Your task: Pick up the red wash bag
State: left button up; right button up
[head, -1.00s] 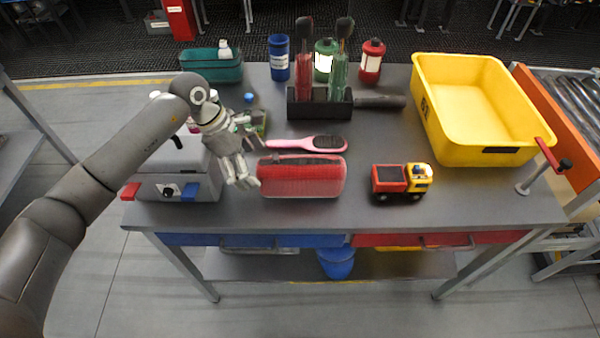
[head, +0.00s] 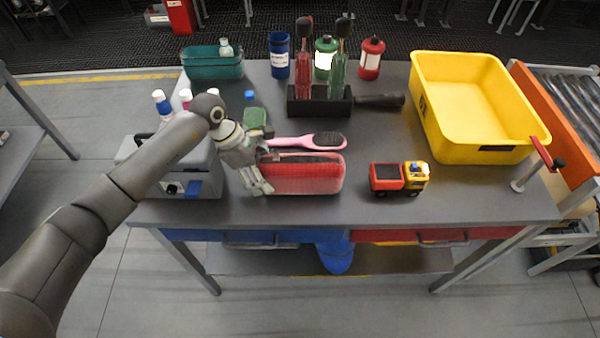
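The red wash bag (head: 303,175) lies on the grey workbench, left of its middle and close to the front edge. It has a mesh-like red front and a dark strip along its top. My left gripper (head: 264,170) is at the bag's left end, with its fingers apart. One finger shows in front of the left end and the other shows near its back upper corner. I cannot tell whether they touch the bag. The gripper hides part of that end. My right gripper is not in view.
A pink hairbrush (head: 308,141) lies just behind the bag. A toy truck (head: 399,178) stands to the right, with clear bench between. A grey case (head: 206,172) is on the left. A black holder (head: 319,107) with bottles and a yellow crate (head: 430,110) stand further back.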

pick_arm(q)
jog(key=shift+c, duration=1.1)
jog(key=shift+r, duration=0.15)
jog(key=shift+w+r+b, duration=0.1)
jog(key=shift+r+b, duration=0.4)
jog(key=shift+b, duration=0.15)
jog(key=s+d+r+b, duration=0.2)
jog(key=s+r+b, duration=0.3)
jog(key=s+r, duration=0.6)
jog(key=s, duration=0.3)
jog(key=shift+d+r, duration=0.2)
jog(key=shift+r, duration=0.2)
jog(key=shift+w, duration=0.1)
